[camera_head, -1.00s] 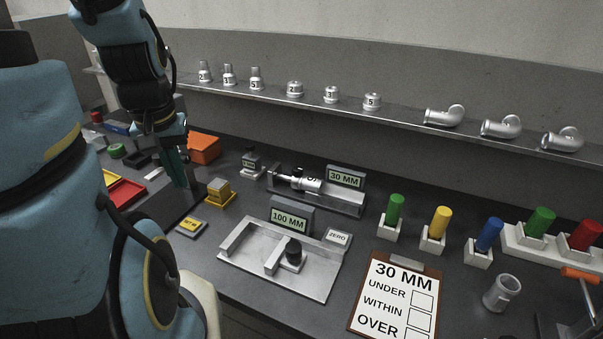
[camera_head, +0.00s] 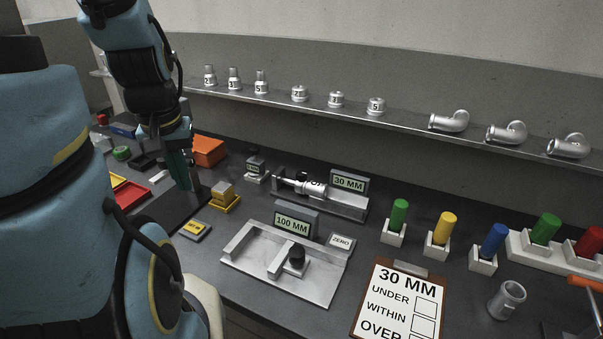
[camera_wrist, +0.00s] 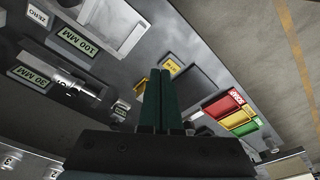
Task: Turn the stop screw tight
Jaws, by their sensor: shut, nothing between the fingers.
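My gripper (camera_head: 187,186) hangs fingers-down at the left of the bench, its dark green fingers together and empty. In the wrist view the closed fingers (camera_wrist: 159,75) point toward the bench. A 100 MM fixture (camera_head: 325,287) lies front centre, with a black knob (camera_head: 297,255) on its sliding block. A 30 MM gauge (camera_head: 345,204) stands behind it, with a silver cylinder (camera_head: 312,189) and a dark knob at its left end. No label marks which one is the stop screw. My gripper is left of both and apart from them.
A yellow block on a stand (camera_head: 224,196) and a small yellow-faced box (camera_head: 195,230) are close to my gripper. An orange bin (camera_head: 208,151) is behind it. A clipboard (camera_head: 357,325) and colored cylinders in holders fill the right. A shelf (camera_head: 410,124) with castings runs behind.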

